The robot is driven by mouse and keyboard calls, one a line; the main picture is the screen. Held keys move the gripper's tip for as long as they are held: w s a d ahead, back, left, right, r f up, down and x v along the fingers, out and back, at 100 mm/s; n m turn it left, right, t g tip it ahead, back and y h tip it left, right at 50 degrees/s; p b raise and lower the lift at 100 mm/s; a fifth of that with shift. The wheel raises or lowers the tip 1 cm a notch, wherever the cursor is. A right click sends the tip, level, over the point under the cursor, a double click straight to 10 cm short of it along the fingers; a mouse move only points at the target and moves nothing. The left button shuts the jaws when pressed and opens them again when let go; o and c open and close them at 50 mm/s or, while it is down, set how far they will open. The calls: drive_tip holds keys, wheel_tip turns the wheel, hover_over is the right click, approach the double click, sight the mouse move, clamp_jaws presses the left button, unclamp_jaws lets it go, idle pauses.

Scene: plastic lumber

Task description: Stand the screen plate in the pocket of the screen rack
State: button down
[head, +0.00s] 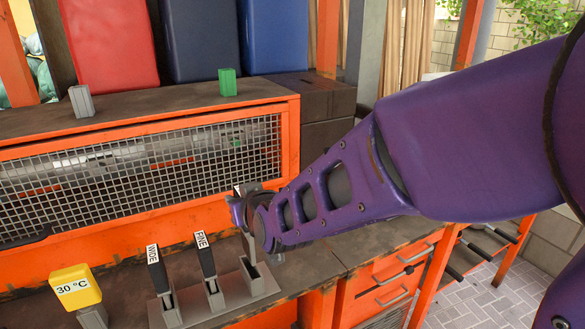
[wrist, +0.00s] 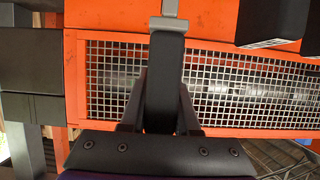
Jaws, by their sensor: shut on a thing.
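My gripper (head: 246,203) is shut on the dark handle of the screen plate, in front of the mesh guard. The plate's narrow grey lower part (head: 247,247) hangs nearly upright below my gripper, at the right-hand pocket of the grey screen rack (head: 237,292). Its lower end looks to be at or inside that pocket; I cannot tell how deep. In the wrist view, the dark handle (wrist: 165,75) lies between my fingers, with a grey piece (wrist: 169,23) at its upper end. My gripper hides most of the handle in the head view.
The WIDE plate (head: 157,272) and FINE plate (head: 206,262) stand in the rack's other pockets, left of my gripper. A yellow 30 °C block (head: 76,288) is farther left. The orange-framed mesh guard (head: 150,175) rises close behind. Grey (head: 81,101) and green (head: 228,82) blocks stand above it.

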drive_tip(key=shift+f+b, duration=1.5)
drive_tip(key=shift+b, duration=0.15)
drive_tip(key=shift+f, duration=2.2)
drive_tip(key=c, duration=0.6)
unclamp_jaws()
drive_tip(key=shift+o, duration=0.2)
drive_tip(key=shift+f, duration=0.1)
